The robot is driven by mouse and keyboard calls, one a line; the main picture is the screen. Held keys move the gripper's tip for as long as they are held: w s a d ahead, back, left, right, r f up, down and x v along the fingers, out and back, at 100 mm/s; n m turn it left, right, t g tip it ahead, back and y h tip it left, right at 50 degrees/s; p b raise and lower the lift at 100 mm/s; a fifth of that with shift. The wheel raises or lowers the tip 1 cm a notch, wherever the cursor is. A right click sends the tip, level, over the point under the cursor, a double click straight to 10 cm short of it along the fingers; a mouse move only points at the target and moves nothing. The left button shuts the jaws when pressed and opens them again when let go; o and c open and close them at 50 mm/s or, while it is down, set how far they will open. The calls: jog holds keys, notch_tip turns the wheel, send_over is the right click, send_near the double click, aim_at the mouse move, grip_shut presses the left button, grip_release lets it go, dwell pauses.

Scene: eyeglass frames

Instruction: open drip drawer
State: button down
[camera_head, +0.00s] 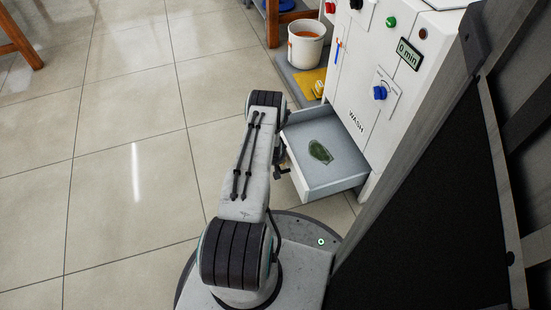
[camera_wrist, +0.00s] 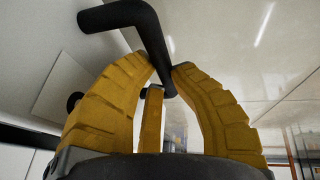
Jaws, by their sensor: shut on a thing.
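The drip drawer (camera_head: 346,166) is pulled out from the lower part of the white wash machine (camera_head: 352,88). Its grey inside is in open view, with a dark green puddle-like patch (camera_head: 321,151) on its floor. In the wrist view, a bent black handle (camera_wrist: 150,35) runs down between the yellow fingers of my gripper (camera_wrist: 164,76). The fingers are closed around the handle's lower end. In the head view my arm hides most of the gripper and part of the drawer's front.
A white bucket (camera_head: 305,45) with orange contents stands on a grey base beside the machine, near a yellow item (camera_head: 313,83). A dark panel (camera_head: 430,210) fills the right side. Tiled floor (camera_head: 125,120) on the left is clear.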

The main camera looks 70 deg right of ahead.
jog(key=shift+w, duration=0.1)
jog(key=c, duration=1)
grip_release()
jog(key=shift+r, duration=0.1)
jog(key=shift+v, duration=5.85)
